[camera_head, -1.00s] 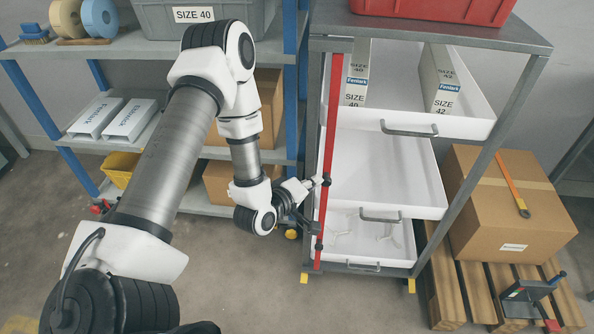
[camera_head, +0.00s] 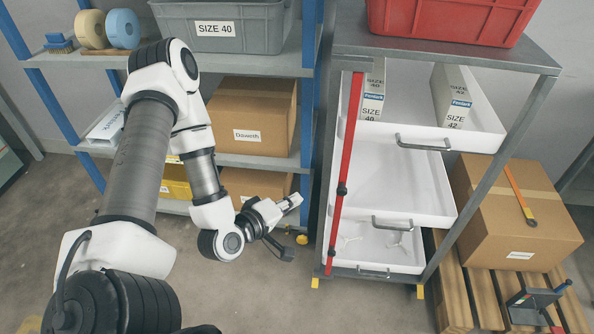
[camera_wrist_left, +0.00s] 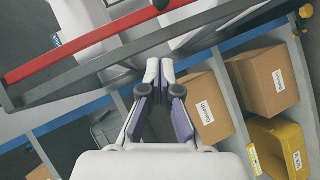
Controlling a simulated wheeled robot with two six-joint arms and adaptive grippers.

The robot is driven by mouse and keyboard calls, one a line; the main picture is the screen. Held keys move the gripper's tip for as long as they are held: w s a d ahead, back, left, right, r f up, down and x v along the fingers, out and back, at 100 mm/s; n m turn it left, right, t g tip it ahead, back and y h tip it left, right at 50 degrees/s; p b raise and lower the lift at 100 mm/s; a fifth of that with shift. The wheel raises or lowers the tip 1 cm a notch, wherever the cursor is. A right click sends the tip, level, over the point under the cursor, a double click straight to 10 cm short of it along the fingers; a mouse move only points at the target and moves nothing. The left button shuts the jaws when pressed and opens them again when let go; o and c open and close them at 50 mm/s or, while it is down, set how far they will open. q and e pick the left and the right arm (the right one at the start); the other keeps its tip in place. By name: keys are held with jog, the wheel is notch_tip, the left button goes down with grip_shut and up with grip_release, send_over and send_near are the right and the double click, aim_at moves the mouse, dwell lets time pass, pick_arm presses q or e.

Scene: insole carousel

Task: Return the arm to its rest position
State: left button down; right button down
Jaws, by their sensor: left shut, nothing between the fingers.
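My left arm comes in from the left in the head view, bent at the elbow. Its gripper (camera_head: 293,229) is in the open space left of the carousel rack, clear of the red bar (camera_head: 341,190). In the left wrist view the gripper (camera_wrist_left: 159,65) has its fingertips together with nothing held. The rack's white drawers (camera_head: 408,195) are right of the gripper, apart from it. My right gripper is not in any view.
A blue-post shelf with a grey SIZE 40 bin (camera_head: 270,27) and cardboard boxes (camera_head: 252,117) stands behind my left arm. A red crate (camera_head: 450,22) tops the rack. A large box (camera_head: 515,215) sits on a pallet (camera_head: 465,300) at right. Floor between shelf and rack is clear.

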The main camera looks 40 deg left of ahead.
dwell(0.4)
pick_arm(q)
jog(key=s+d+f+m+g+h+p, duration=0.35)
jog(key=d+m+g+p, duration=0.2)
jog(key=d, duration=0.45)
jog(key=s+f+m+g+y, duration=0.2)
jog(key=s+f+m+g, duration=0.2)
jog(key=s, duration=0.3)
jog(key=s+a+f+m+g+y+p, duration=0.1)
jog(key=s+f+m+g+y, duration=0.1)
jog(key=s, duration=0.6)
notch_tip(320, 180, down, 2)
jog(key=m+g, duration=0.1)
jog(key=g, duration=0.2)
jog(key=shift+m, duration=0.35)
jog(key=shift+a, duration=0.1)
